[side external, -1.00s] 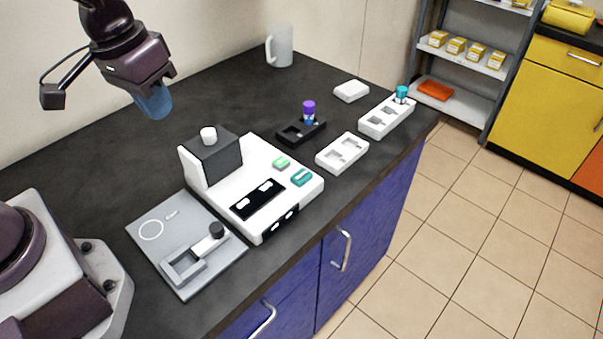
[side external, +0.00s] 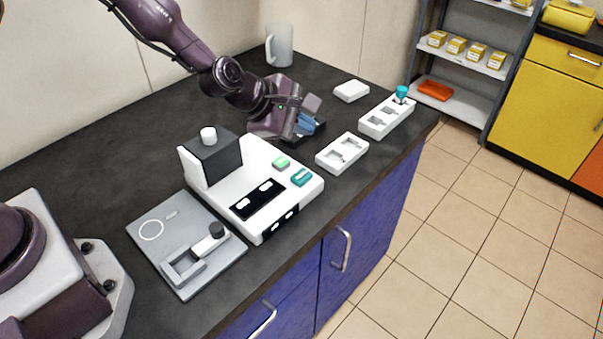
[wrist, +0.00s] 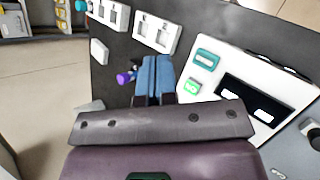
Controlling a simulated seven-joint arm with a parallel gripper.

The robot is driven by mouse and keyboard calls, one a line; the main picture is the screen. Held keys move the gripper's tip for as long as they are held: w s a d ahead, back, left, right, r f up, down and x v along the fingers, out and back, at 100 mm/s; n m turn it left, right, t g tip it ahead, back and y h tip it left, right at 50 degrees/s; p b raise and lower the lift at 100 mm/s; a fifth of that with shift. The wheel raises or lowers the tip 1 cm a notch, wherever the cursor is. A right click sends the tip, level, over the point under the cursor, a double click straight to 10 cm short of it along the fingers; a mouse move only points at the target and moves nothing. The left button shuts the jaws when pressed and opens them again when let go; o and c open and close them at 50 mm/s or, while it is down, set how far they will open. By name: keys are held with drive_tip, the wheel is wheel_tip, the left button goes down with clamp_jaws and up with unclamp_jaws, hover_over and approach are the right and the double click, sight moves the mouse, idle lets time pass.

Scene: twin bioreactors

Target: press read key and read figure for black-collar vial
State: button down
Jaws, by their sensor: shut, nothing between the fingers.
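The white instrument (side external: 222,192) has a small green key (side external: 281,162), a larger teal key (side external: 301,177) and a black panel (side external: 257,199) with two white windows whose figures I cannot read. In the wrist view the green key (wrist: 193,86) and teal key (wrist: 207,58) lie right of my fingers. My gripper (side external: 308,124) has blue fingertips, shut and empty, behind the keys over the black rack (side external: 318,133). A purple-capped vial (wrist: 124,78) shows left of the fingertips (wrist: 152,62) in the wrist view. I cannot identify a black-collar vial for certain.
A grey plate (side external: 147,254) with a black-knobbed fixture (side external: 205,243) lies in front of the instrument. White racks (side external: 342,153) stand to its right, the farther one holding a teal-capped vial (side external: 401,93). A white mug (side external: 279,45) and white block (side external: 351,90) stand behind.

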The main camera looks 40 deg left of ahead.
sight(302, 177)
idle(0.4)
drive_tip(key=shift+f, duration=4.4)
drive_tip(key=shift+f, duration=0.15)
drive_tip(key=shift+f, duration=0.25)
drive_tip(key=shift+f, duration=0.4)
drive_tip(key=shift+r, duration=0.85)
